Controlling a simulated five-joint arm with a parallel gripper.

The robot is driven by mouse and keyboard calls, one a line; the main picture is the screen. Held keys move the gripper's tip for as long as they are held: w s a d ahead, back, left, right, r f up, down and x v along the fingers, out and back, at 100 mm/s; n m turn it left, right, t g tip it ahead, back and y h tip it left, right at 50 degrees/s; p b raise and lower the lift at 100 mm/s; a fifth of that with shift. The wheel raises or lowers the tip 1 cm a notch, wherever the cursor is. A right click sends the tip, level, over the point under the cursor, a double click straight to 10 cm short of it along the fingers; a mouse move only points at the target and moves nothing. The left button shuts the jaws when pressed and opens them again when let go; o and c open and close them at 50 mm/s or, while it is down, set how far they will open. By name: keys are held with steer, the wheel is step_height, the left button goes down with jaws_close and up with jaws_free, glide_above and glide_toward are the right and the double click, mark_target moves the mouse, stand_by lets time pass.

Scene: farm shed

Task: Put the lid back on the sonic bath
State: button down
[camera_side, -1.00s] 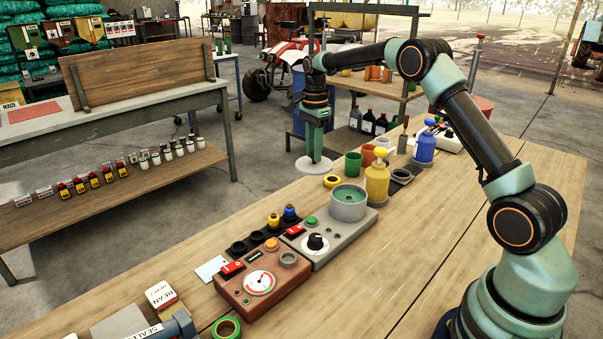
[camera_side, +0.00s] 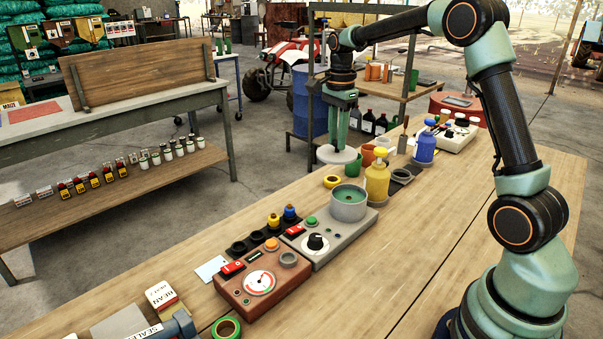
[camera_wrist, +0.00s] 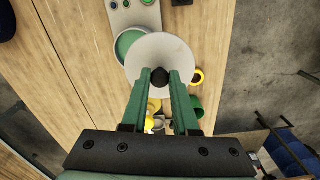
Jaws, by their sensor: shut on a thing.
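The sonic bath (camera_side: 312,243) is a grey box with a dark knob on the bench. Its round tank (camera_side: 349,204) is uncovered and shows green inside. My gripper (camera_side: 338,146) is shut on the dark knob of a pale round lid (camera_side: 337,155). The lid is held level above the bench, behind the tank in the side view. In the wrist view the lid (camera_wrist: 165,55) fills the space ahead of my gripper (camera_wrist: 160,80), and its edge overlaps part of the tank (camera_wrist: 124,42) in the picture. The height between them cannot be told.
A yellow bottle (camera_side: 377,182) stands right beside the tank, with a blue bottle (camera_side: 425,149) farther back. A green cup (camera_side: 353,167) and a yellow tape ring (camera_side: 332,181) are near the lid. A brown gauge box (camera_side: 262,282) stands in front. The right of the bench is clear.

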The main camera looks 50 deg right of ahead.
mark_target(352, 159)
steer(key=s, duration=0.1)
steer(key=s+f, duration=0.1)
steer(key=s, duration=0.3)
steer(key=shift+a+f, duration=0.2)
steer(key=shift+f, duration=3.4)
steer(key=shift+f, duration=0.15)
steer(key=shift+c, duration=0.6)
jaws_free()
steer(key=shift+r, duration=3.5)
